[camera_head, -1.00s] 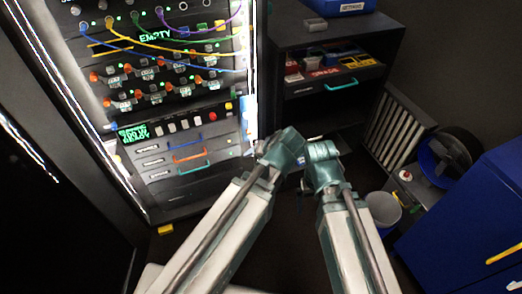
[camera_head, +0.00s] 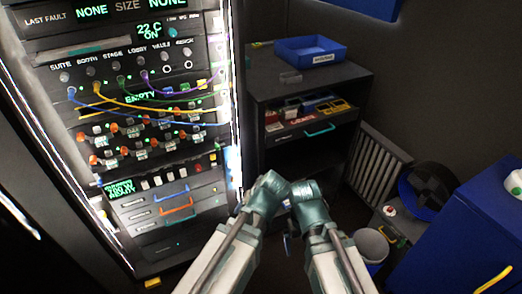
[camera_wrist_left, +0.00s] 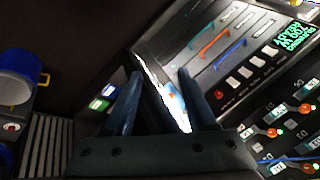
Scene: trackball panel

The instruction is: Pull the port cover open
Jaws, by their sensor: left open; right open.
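I cannot pick out the port cover with certainty in either view. The lit rack panel (camera_head: 185,72) stands at the left in the head view, with patch cables, switches and drawers. My left gripper (camera_wrist_left: 160,88) is open, its two blue fingers apart, with nothing held between them. Beyond its fingers lies the rack's bright edge with a white and blue label (camera_wrist_left: 174,102). My right gripper (camera_head: 287,243) is open and points down and away, right of the rack and in front of the dark cabinet; its fingers are small and dim.
A dark cabinet (camera_head: 308,82) with an open shelf holds a blue tray (camera_head: 311,50) on top. A yellow block (camera_head: 152,282) lies by the rack's foot.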

